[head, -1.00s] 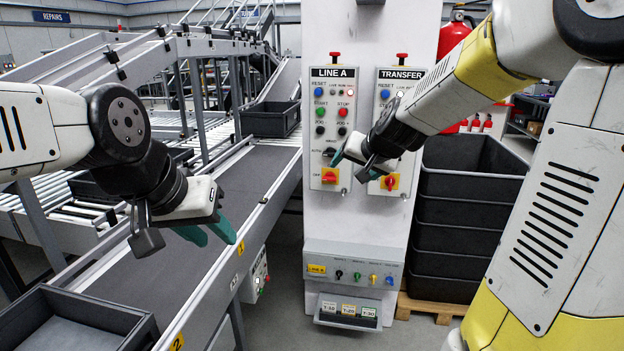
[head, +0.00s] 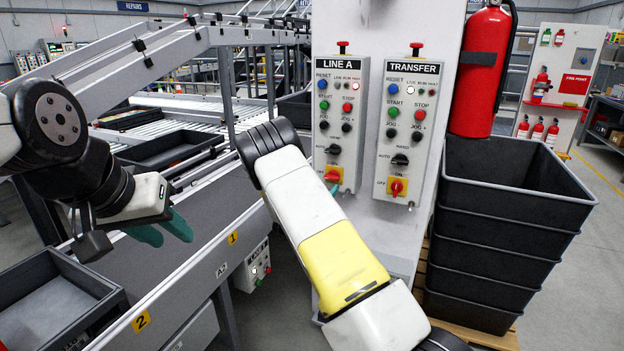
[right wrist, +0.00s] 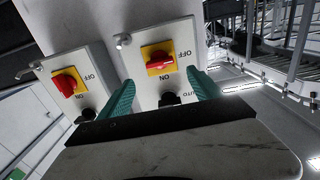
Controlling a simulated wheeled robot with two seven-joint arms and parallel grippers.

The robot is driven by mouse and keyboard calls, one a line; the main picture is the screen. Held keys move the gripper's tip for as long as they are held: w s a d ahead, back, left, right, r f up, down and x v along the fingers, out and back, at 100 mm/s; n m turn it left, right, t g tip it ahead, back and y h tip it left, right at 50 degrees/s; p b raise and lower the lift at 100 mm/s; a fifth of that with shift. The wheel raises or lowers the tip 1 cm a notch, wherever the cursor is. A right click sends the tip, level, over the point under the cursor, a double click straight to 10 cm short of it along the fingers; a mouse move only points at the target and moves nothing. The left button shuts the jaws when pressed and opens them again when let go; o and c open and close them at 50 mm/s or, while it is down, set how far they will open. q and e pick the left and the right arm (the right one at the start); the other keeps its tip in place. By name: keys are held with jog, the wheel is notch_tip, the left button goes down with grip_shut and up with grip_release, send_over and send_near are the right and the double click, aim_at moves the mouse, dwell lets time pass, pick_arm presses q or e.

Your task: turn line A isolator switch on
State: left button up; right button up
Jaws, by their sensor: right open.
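The line A isolator switch (head: 333,175) is a red handle on a yellow plate, low on the LINE A panel (head: 338,110). In the right wrist view, upside down, its red handle (right wrist: 160,62) lies level, toward the OFF mark. My right gripper (right wrist: 161,79) is open, with its teal fingers on either side of the switch and no visible grip on the handle. In the head view my right forearm hides most of this gripper; a teal fingertip shows just below the switch. My left gripper (head: 165,232) is open and empty above the conveyor.
The TRANSFER panel (head: 408,130) is close on the right, with a similar red switch (head: 397,187). Stacked black crates (head: 505,240) and a fire extinguisher (head: 482,70) stand right of the column. A grey tray (head: 55,300) is at the lower left.

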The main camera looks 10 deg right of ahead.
aim_at(331, 178)
jog(key=x, duration=0.7)
jog(key=shift+w+d, duration=0.2)
jog(key=shift+w, duration=0.15)
jog(key=c, duration=1.4)
